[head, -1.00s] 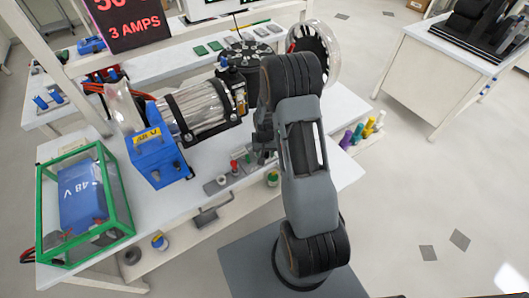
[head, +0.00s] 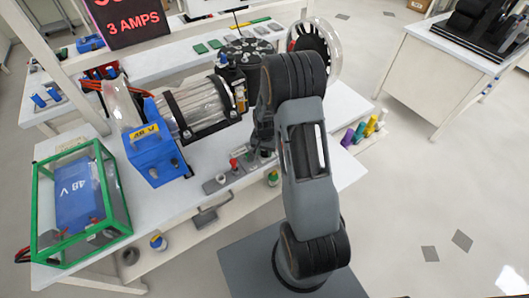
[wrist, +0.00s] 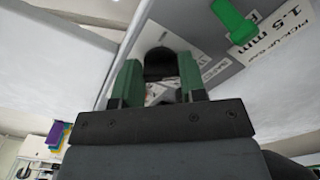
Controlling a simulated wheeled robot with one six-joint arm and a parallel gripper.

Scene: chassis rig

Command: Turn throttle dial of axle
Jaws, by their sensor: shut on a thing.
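In the wrist view, a dark round knob (wrist: 162,64), which I take to be the throttle dial, stands between the two green fingers of my gripper (wrist: 158,82). The fingers are shut on its sides. It sits on a grey metal panel (wrist: 205,48) with white printed labels. In the head view my gripper (head: 262,142) points down at the control strip (head: 212,186) at the front of the bench, and my arm hides the dial there.
A red-topped knob (head: 233,164) stands on the strip, left of my gripper. A green handle (wrist: 233,20) is near the knob in the wrist view. A green-framed box (head: 80,205) stands left.

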